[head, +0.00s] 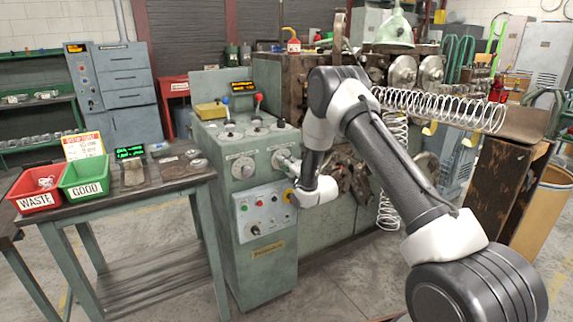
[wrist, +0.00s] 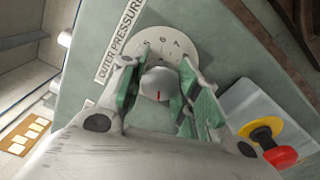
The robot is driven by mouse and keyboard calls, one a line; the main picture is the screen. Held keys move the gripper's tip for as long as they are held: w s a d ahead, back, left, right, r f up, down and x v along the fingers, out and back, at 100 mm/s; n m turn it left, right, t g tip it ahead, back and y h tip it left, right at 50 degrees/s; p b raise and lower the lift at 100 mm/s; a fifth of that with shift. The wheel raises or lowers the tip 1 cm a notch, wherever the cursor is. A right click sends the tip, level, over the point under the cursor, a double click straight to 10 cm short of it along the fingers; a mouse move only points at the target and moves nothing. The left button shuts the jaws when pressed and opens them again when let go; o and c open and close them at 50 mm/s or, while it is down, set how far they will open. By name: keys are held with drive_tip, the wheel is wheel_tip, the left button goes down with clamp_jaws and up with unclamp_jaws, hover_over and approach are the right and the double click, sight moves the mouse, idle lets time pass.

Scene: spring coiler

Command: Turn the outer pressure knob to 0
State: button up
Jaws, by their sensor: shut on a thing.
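The outer pressure knob (wrist: 157,83) is a light grey round knob with a red mark, in the middle of the wrist view. The red mark points to the bottom of that picture. Its pale dial plate (wrist: 166,42) shows 5, 6 and 7 at the top; the other numbers are hidden by my gripper. The "OUTER PRESSURE" label (wrist: 119,40) runs beside the dial. My gripper (wrist: 161,74) is shut on the knob, with a green-padded finger on each side. In the head view my gripper (head: 288,164) is at the right-hand dial of the green cabinet's front; the knob is mostly hidden there.
A red and yellow stop button (wrist: 270,144) sits close to my gripper. Another dial (head: 243,167) is left of it on the cabinet (head: 262,275). Levers with blue and red tops (head: 258,98) stand above. A table with red (head: 35,203) and green (head: 84,190) bins is left.

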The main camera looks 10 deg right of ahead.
drive_tip(key=shift+f+n, duration=0.1)
drive_tip(key=shift+n, duration=0.2)
drive_tip(key=o, duration=1.1)
drive_tip(key=shift+c, duration=0.2)
drive_tip(key=shift+s, duration=0.1)
drive_tip(key=v, duration=1.2)
